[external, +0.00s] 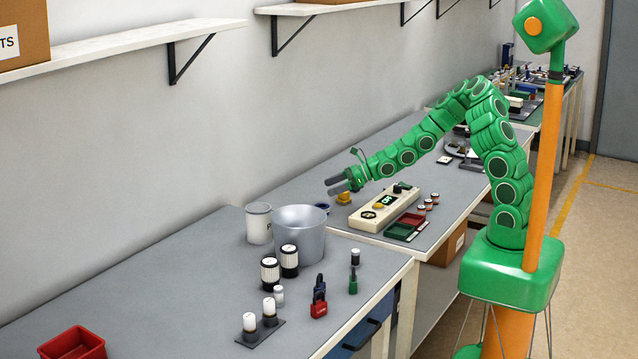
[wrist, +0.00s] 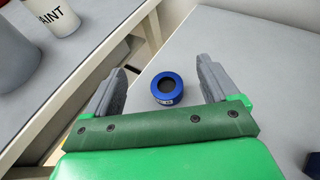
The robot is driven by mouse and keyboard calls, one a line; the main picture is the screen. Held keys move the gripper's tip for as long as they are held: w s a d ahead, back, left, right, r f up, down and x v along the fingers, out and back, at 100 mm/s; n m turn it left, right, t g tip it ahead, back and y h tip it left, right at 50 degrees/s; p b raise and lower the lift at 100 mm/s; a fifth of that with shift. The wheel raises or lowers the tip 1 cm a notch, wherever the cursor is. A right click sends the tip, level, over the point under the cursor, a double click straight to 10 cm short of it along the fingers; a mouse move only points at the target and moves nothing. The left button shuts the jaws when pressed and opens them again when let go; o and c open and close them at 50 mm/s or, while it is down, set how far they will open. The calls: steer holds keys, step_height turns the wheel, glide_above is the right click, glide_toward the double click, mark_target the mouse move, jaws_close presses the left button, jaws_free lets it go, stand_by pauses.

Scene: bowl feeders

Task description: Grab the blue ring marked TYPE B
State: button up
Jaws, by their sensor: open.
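A blue ring (wrist: 156,91) with a dark round opening lies on the grey table in the wrist view. A small pale label shows on its near side, but the text is too small to read. My gripper (wrist: 161,66) is open and empty; its two grey fingers stand left and right of the ring in the picture, apart from it. In the external view my gripper (external: 338,186) hovers above the table, with a small blue piece of the ring (external: 322,207) showing below it.
A beige control box (external: 385,207) stands right of the ring, with red and green trays (external: 405,227) beside it. A grey bucket (external: 300,234) and a white paint can (external: 258,223) stand on the nearer table. A gap separates the tables.

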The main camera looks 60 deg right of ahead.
mark_target(327, 206)
steer(key=shift+f, duration=2.45)
steer(key=shift+w+a+f, duration=0.2)
steer(key=shift+w+f, duration=0.05)
steer(key=shift+f, duration=0.45)
steer(key=shift+w+a+f, duration=0.2)
steer(key=shift+w+f, duration=0.05)
steer(key=shift+f, duration=0.4)
steer(key=shift+x, duration=0.85)
steer(key=c, duration=1.2)
steer(key=shift+r, duration=0.2)
